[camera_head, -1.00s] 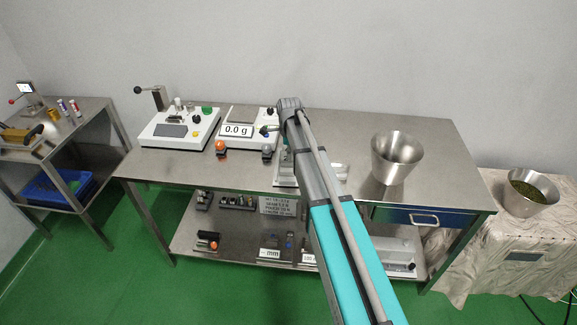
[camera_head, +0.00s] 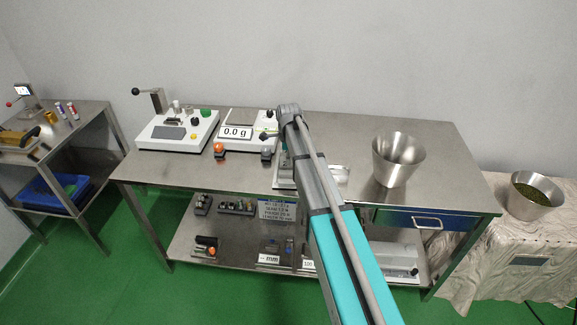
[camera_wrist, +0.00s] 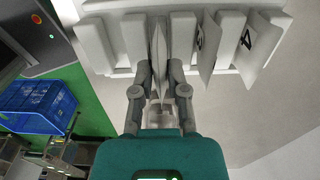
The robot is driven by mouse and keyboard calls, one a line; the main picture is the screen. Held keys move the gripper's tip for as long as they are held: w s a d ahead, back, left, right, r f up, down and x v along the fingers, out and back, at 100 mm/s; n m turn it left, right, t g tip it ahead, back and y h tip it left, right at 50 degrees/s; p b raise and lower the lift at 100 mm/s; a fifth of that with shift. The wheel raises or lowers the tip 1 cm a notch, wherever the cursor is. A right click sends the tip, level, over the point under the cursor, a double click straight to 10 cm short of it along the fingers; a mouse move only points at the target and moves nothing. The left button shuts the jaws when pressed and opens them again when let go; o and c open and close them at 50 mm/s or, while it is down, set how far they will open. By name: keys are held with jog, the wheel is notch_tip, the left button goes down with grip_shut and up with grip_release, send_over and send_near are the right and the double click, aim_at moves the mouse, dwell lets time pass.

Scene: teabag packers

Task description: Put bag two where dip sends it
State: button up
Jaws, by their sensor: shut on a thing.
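In the wrist view, my gripper (camera_wrist: 158,78) is shut on a thin pale bag (camera_wrist: 158,48) that stands edge-on between its fingers. The bag's number does not show. It stands among the white dividers of a slotted rack (camera_wrist: 130,42). To the right, a bag marked 4 (camera_wrist: 259,48) and another numbered bag (camera_wrist: 208,46), whose mark looks like a 3, stand in the same rack. In the head view my arm hides the gripper and the held bag.
A white scale (camera_head: 236,132) reads 0.0 g, with another white device (camera_head: 172,133) to its left. A steel bucket (camera_head: 396,160) stands on the steel table (camera_head: 450,180). A blue crate (camera_wrist: 38,104) lies at left in the wrist view.

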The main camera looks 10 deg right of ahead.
jog(key=shift+f+b, duration=0.65)
jog(key=shift+f, duration=0.3)
jog(key=shift+f, duration=0.15)
jog(key=o, duration=0.6)
jog(key=shift+r, duration=0.25)
notch_tip(320, 180, up, 12)
jog(key=p, duration=1.2)
jog(key=shift+s, duration=0.1)
